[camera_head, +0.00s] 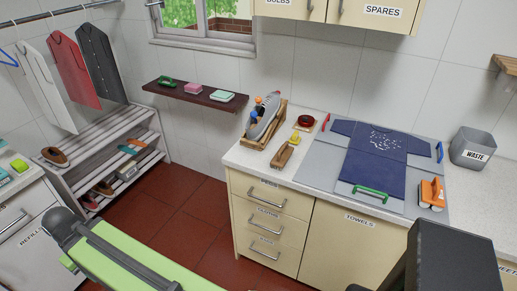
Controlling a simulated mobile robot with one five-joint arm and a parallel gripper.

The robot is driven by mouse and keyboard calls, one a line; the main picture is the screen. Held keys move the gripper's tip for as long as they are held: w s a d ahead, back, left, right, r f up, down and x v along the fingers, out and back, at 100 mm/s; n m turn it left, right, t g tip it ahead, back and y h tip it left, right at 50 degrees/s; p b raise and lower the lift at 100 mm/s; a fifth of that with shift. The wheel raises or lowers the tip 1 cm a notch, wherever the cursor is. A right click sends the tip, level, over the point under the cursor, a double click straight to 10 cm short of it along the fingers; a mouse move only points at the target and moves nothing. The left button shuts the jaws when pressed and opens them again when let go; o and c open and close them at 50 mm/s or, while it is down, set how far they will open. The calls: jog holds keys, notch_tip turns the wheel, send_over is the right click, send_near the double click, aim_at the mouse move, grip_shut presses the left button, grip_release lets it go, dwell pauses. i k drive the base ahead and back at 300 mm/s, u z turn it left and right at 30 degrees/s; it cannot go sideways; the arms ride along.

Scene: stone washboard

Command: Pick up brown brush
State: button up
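A small brown wooden piece (283,155), which looks like the brown brush, lies near the front left edge of the counter. My gripper's fingers do not show.
A yellow item (295,137) and red tin (305,122) stand behind the brown piece. A blue garment (376,160) covers much of the grey board (318,167). A waste bin (472,147) stands right. A green and dark grey body crosses the lower left; a black block fills the lower right.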

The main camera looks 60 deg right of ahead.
aim_at(283, 154)
jog(key=z, duration=0.9)
jog(key=i, duration=0.65)
jog(key=z, duration=0.25)
jog(key=k, duration=0.55)
jog(key=u, duration=0.05)
